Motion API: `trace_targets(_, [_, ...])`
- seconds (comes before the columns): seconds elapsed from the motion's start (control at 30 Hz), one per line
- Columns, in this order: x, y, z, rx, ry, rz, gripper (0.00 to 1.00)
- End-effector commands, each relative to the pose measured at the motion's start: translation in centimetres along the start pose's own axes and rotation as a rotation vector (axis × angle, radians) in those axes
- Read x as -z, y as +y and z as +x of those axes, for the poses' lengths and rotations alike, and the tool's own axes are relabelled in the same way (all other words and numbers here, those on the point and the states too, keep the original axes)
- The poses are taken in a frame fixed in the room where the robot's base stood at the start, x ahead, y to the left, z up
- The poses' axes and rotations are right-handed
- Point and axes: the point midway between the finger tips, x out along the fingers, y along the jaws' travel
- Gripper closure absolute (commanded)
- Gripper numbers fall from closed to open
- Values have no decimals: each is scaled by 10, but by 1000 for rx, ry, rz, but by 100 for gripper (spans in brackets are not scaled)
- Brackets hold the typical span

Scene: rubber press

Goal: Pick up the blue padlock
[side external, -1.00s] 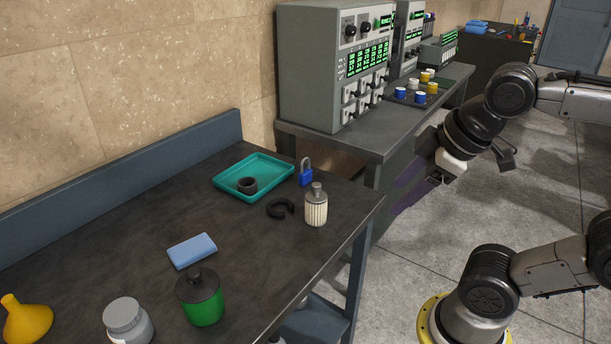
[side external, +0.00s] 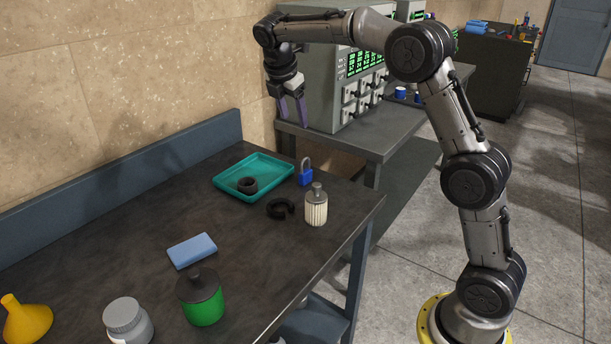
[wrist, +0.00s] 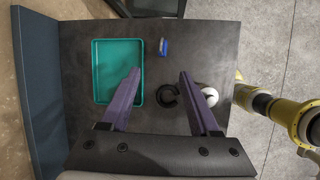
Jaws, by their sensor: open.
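The blue padlock (side external: 306,177) stands on the dark table, just right of the teal tray's far corner, with its grey shackle up. In the wrist view the padlock (wrist: 163,47) lies beyond my fingertips, between the tray and the table's right side. My gripper (side external: 292,122) is open and empty, with its purple fingers pointing down, high above the far end of the table.
The teal tray (side external: 226,183) holds a dark ring. A black C-shaped piece (side external: 272,211) and a ribbed cream bottle (side external: 316,210) stand near the padlock. A blue block (side external: 192,251), green jar (side external: 203,308), grey-lidded jar (side external: 128,318) and yellow funnel (side external: 27,322) are nearer. A control cabinet (side external: 318,95) stands behind.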

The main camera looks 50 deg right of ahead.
Motion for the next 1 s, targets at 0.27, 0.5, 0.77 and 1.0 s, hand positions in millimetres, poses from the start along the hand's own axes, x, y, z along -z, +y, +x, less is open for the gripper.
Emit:
trace_targets(0.27, [17,14,81,122,-2,-24,38])
trace_targets(0.5, [17,8,115,137,0,-25,38])
trace_targets(0.77, [17,2,159,134,-1,-23,38])
trace_targets(1.0, [16,0,175,133,-1,-24,38])
